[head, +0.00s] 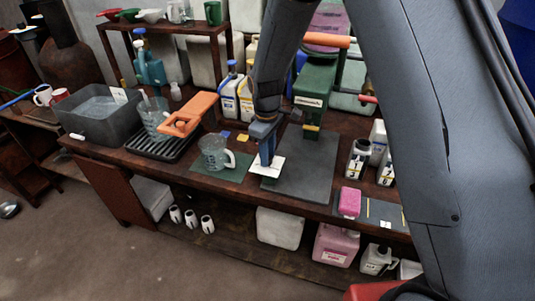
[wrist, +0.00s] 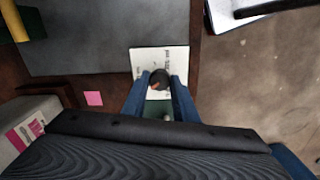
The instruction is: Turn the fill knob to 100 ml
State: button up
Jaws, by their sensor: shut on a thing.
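The fill knob is a small dark round knob (wrist: 158,80) with an orange-red mark, seen in the wrist view. It sits at a white plate (wrist: 146,60) with small print that I cannot read. My gripper (wrist: 160,88) has its two blue fingers on either side of the knob, shut on it. In the head view my gripper (head: 265,156) points down at the white plate (head: 268,168) near the bench's front edge; the knob is hidden there behind the fingers. A green machine (head: 316,90) stands behind on the bench.
A clear measuring jug (head: 214,153) stands left of my gripper on a green mat. A grey mat (head: 302,165) lies to the right, with a pink sponge (head: 350,202) beyond it. A grey tub (head: 97,112) and a black rack (head: 165,147) are further left.

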jog(key=shift+n, duration=1.2)
jog(key=shift+r, duration=0.1)
jog(key=o, duration=1.1)
jog(key=shift+c, duration=0.2)
jog(key=shift+s+r+b, duration=0.1)
jog(key=shift+r+b, duration=0.7)
jog(key=shift+r, duration=3.05)
